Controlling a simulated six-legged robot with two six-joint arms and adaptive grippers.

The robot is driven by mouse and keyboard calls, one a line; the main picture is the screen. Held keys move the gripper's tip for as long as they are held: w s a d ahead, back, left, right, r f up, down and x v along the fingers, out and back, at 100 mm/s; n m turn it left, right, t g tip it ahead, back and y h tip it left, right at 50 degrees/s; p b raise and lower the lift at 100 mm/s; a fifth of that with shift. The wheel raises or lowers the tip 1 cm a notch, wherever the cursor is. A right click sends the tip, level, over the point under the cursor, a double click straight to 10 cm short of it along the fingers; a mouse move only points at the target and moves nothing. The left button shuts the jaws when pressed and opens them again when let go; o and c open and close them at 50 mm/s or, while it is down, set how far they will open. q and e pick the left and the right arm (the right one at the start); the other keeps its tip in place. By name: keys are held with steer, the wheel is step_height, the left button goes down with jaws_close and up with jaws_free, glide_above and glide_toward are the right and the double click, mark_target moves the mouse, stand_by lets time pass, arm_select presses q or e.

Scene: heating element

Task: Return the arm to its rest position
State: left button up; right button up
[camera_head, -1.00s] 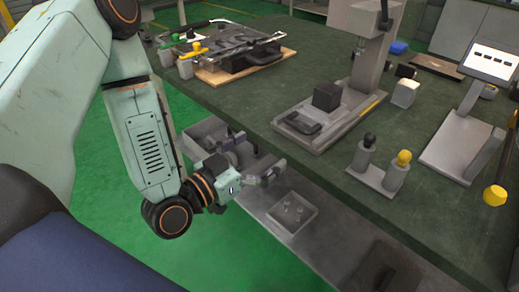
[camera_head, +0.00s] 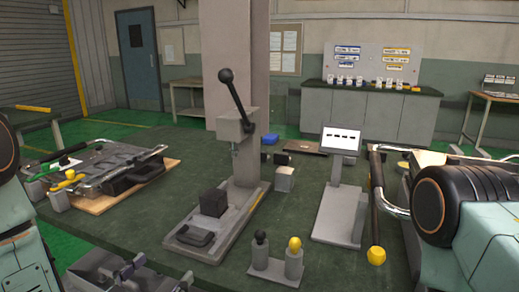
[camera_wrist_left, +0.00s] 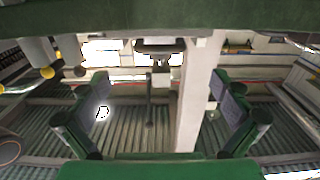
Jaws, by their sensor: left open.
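My left gripper (camera_head: 132,272) is at the bottom left of the head view, in front of the near edge of the green-topped table (camera_head: 330,262). Part of its arm shows at the left edge, and the bottom of the gripper is cut off. In the left wrist view its two dark-padded fingers (camera_wrist_left: 160,118) stand wide apart with nothing held between them. My right arm shows large at the right edge of the head view, but its gripper is out of sight.
On the table stand a grey lever press (camera_head: 240,130), a stand with black and yellow knobs (camera_head: 276,266), a tilted display (camera_head: 341,140) and a metal-framed fixture (camera_head: 110,165) on a wooden board. A yellow-ended handle (camera_head: 376,256) is near my right arm.

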mark_target(187, 243)
arm_select(q)
steer(key=x, duration=0.9)
steer(key=shift+w, duration=0.15)
